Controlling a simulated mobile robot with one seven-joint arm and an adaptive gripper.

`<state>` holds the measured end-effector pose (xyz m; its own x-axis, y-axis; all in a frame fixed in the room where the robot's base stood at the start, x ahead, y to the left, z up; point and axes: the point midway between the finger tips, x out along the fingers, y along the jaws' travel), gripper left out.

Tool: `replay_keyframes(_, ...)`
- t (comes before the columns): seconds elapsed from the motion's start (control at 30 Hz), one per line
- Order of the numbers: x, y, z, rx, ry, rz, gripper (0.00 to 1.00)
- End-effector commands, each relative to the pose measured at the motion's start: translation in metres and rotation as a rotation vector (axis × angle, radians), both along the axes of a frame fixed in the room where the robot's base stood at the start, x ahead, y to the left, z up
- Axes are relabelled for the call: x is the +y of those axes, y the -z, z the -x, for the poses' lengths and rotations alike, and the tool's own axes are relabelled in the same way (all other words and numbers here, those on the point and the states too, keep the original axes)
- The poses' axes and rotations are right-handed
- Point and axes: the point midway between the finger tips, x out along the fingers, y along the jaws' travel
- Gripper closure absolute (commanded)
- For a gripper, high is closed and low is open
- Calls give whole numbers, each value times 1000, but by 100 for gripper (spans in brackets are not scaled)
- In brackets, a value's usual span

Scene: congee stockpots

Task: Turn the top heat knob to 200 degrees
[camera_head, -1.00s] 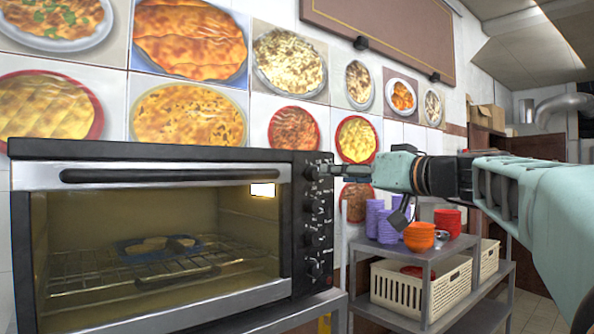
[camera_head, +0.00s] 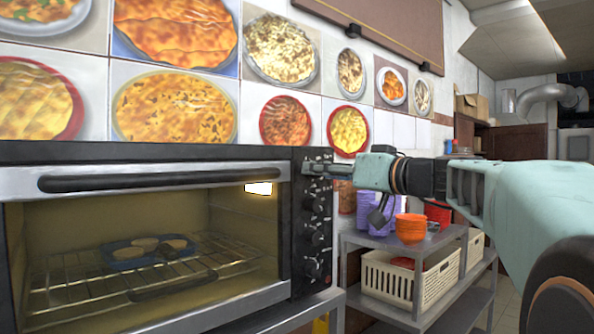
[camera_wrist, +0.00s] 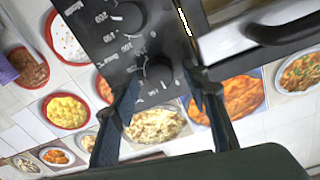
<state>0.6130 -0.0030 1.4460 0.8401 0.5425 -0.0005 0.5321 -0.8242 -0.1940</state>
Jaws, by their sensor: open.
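The black oven (camera_head: 150,152) stands at the left in the head view, its dark control panel (camera_head: 318,262) down its right side. The top heat knob (camera_wrist: 160,71) is a round black knob. In the wrist view, where the panel appears turned over, it lies between the fingertips of my gripper (camera_wrist: 161,80). My gripper is open, one finger on each side of the knob; contact cannot be told. In the head view my gripper (camera_head: 308,169) comes from the right and largely covers the top knob. The knob's setting cannot be read clearly.
Other knobs (camera_head: 314,204) sit below on the panel; another knob (camera_wrist: 125,18) shows in the wrist view. The oven door handle (camera_head: 160,178) is close by. A grey shelf (camera_head: 395,240) at the right holds an orange bowl stack (camera_head: 411,228) and a cream basket (camera_head: 390,285).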

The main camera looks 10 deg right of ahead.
Motion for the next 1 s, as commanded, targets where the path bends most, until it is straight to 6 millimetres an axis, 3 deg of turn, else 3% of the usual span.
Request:
replay_keyframes(0.17,0,0,0,0,0,0,60)
replay_keyframes(0.53,0,0,0,0,0,0,100)
replay_keyframes(1.0,0,0,0,72,1,-101,100)
